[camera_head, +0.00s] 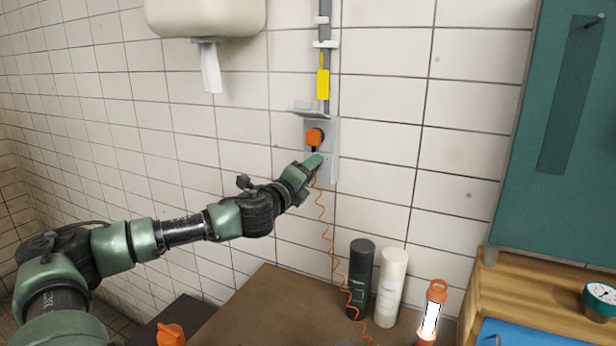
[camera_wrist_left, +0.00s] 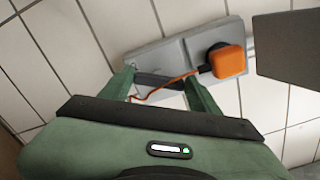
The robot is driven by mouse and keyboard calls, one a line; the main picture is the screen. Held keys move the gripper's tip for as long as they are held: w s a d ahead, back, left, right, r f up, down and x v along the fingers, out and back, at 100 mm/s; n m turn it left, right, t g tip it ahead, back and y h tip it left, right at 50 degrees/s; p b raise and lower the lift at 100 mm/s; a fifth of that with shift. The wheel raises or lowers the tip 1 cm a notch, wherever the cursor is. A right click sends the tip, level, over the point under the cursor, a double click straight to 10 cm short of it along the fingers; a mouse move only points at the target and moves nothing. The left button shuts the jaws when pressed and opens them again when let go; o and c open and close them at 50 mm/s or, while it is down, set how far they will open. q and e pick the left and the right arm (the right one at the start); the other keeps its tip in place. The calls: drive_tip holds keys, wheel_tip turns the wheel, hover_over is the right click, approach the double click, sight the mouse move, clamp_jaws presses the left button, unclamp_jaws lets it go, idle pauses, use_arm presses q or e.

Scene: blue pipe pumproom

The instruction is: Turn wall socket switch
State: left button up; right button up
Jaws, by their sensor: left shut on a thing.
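The grey wall socket (camera_head: 329,135) is mounted on the white tiled wall, with an orange plug (camera_head: 314,137) in its upper part. In the left wrist view the socket (camera_wrist_left: 170,53) runs sideways, with the plug (camera_wrist_left: 228,61) to the right. My left gripper (camera_head: 314,163) is at the lower part of the socket, below the plug. In the left wrist view its two green fingers (camera_wrist_left: 160,80) stand on either side of a dark part, the switch (camera_wrist_left: 158,81), and are shut on it. The fingers hide much of the switch in the head view. My right gripper is not in view.
An orange coiled cord (camera_head: 325,225) hangs from the plug past my fingers to the brown table (camera_head: 250,310). A black bottle (camera_head: 359,280), a white bottle (camera_head: 390,285) and a lit lamp (camera_head: 431,315) stand below. A yellow tag (camera_head: 323,84) hangs above the socket.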

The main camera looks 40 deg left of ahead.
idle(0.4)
use_arm(q)
drive_tip(key=o, duration=1.4)
drive_tip(key=shift+w, duration=0.1)
drive_tip(key=b+v, duration=0.5)
drive_tip(key=v, duration=0.2)
drive_tip(key=shift+s, duration=0.4)
